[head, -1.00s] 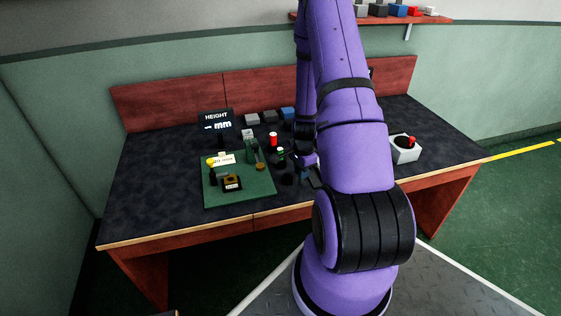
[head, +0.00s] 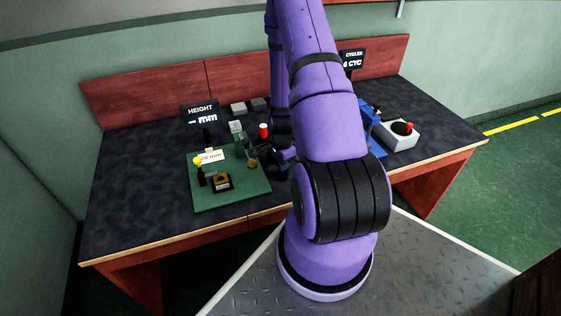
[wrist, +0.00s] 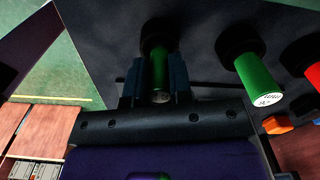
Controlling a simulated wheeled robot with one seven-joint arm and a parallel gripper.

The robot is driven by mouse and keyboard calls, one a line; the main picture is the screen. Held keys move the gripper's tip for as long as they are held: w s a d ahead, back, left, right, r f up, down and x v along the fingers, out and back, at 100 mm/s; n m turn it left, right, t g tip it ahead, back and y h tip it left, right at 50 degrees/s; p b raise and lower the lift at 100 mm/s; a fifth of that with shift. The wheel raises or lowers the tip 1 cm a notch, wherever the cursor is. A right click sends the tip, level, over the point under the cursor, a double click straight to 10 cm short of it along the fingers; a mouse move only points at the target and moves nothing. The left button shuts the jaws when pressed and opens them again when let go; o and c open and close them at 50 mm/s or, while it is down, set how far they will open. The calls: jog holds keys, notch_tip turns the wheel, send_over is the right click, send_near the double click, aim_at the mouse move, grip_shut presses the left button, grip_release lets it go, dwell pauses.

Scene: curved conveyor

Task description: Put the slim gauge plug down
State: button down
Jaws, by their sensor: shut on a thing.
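The slim gauge plug (wrist: 160,68) shows in the wrist view as a green handle with a pale marked end and a black lower part. My gripper (wrist: 157,82) is shut on its green handle, one finger on each side. I cannot tell whether its black end touches the dark surface. A second green plug (wrist: 258,78) with a black lower part stands to the right of it, apart from my gripper. In the head view my gripper (head: 272,155) is small and dark near the green plate, and the held plug cannot be made out there.
A grey box with a red knob (head: 398,135) stands at right. The tabletop's left part is clear.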

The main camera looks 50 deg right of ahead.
jog(key=shift+f, duration=0.1)
jog(key=c, duration=1)
grip_release()
notch_tip(320, 180, up, 12)
jog(key=w+a+r+n+t, duration=0.15)
jog(key=a+r+n, duration=0.45)
jog(key=r, duration=0.6)
jog(key=w+a+r+n+t, duration=0.15)
jog(key=a+r+n, duration=0.25)
jog(key=a+r, duration=0.6)
jog(key=s+a+r+n, duration=0.3)
jog(key=s+r, duration=0.2)
jog(key=s+a+r+n+t, duration=0.1)
jog(key=s+a+r+n, duration=0.3)
jog(key=r, duration=0.2)
jog(key=s+a+r+n+t, duration=0.1)
jog(key=s+a+r+n, duration=0.2)
jog(key=s+r+n, duration=0.1)
jog(key=shift+s+a+r, duration=0.3)
jog(key=shift+s+r, duration=0.4)
jog(key=shift+s, duration=0.15)
